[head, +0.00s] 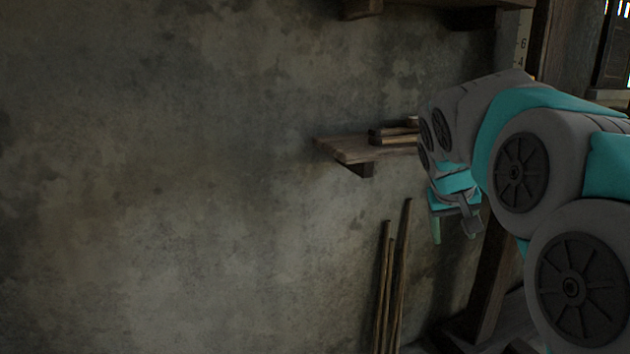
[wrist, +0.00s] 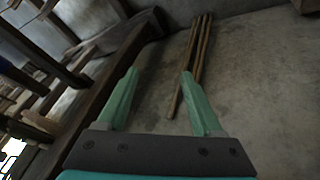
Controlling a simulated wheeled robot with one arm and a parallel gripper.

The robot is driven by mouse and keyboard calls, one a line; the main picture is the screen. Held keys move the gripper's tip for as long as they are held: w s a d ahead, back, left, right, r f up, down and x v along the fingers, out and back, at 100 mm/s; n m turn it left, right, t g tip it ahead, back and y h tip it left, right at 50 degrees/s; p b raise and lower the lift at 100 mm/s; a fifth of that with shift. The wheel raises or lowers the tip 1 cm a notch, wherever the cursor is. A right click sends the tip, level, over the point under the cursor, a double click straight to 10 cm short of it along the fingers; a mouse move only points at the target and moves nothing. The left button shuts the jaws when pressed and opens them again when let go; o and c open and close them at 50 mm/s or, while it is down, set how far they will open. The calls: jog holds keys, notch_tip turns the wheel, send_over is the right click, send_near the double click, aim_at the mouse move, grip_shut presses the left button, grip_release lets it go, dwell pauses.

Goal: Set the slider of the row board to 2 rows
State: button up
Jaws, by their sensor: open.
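The row board (head: 522,45) is a pale upright strip with the numbers 6 and 4 showing, at the upper right of the head view. Its lower part is hidden behind my arm, and I cannot make out its slider. My gripper (head: 455,236) hangs pointing down, below and left of the board in the picture. In the wrist view my gripper (wrist: 160,73) shows two green fingers spread apart with nothing between them. The row board cannot be made out in the wrist view.
A wooden shelf (head: 350,149) holding wooden pieces juts from the wall behind my gripper. Several thin sticks (head: 387,290) lean below it; they also show in the wrist view (wrist: 198,55). Dark loom timbers (wrist: 100,105) stand left in the wrist view.

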jog(key=s+a+f+g+y, duration=0.1)
jog(key=s+a+f, duration=0.3)
jog(key=s, duration=0.8)
jog(key=s+a+f+n+g+y+p, duration=0.1)
jog(key=s+a+f+g, duration=0.2)
jog(key=s+f, duration=0.5)
jog(key=s+a+f+g+y, duration=0.2)
jog(key=s+a+f, duration=0.2)
jog(key=s, duration=1.1)
notch_tip(320, 180, down, 2)
jog(key=shift+s+a+f+g+p, duration=0.15)
jog(key=shift+s+a+g+p, duration=0.15)
jog(key=shift+s+p, duration=0.05)
